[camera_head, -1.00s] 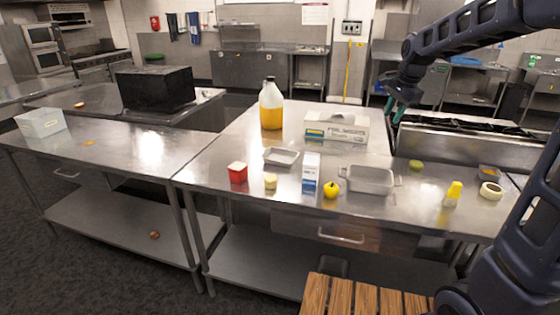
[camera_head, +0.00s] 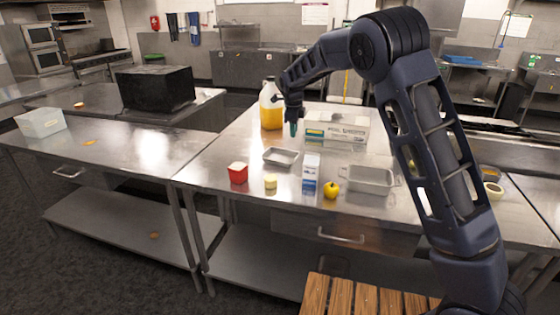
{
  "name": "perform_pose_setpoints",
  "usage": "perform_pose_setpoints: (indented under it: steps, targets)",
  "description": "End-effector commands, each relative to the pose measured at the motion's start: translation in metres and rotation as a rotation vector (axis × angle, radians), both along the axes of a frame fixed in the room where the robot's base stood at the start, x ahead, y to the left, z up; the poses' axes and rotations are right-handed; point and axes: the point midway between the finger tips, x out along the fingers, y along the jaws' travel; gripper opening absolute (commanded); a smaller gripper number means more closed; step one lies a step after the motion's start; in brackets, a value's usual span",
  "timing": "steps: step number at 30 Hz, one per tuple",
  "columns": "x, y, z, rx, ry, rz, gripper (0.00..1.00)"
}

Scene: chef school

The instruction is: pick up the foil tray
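A small, shallow silver tray (camera_head: 281,157), which looks like the foil tray, lies on the steel table (camera_head: 225,158) behind a red box and a yellow piece. It is empty and fully in view. My gripper (camera_head: 293,129) points down above and just behind this tray, apart from it, in front of the juice jug. Its teal fingertips are small and seen edge-on, so I cannot tell whether they are open or shut. I see nothing hanging from them.
Behind are a jug (camera_head: 271,112) and a foil box (camera_head: 337,130). The table's left part is clear.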

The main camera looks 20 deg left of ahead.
Motion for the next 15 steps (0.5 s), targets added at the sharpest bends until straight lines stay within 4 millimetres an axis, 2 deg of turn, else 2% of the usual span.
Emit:
perform_pose_setpoints:
  steps: [1,6,10,15]
  targets:
    - [-0.004,0.022,-0.013,-0.006,-0.004,-0.020,0.28]
    - [-0.014,0.071,-0.039,-0.008,-0.024,-0.100,0.28]
    - [-0.020,0.090,-0.050,-0.009,-0.033,-0.133,0.28]
    - [-0.020,0.096,-0.059,-0.008,-0.036,-0.146,0.28]
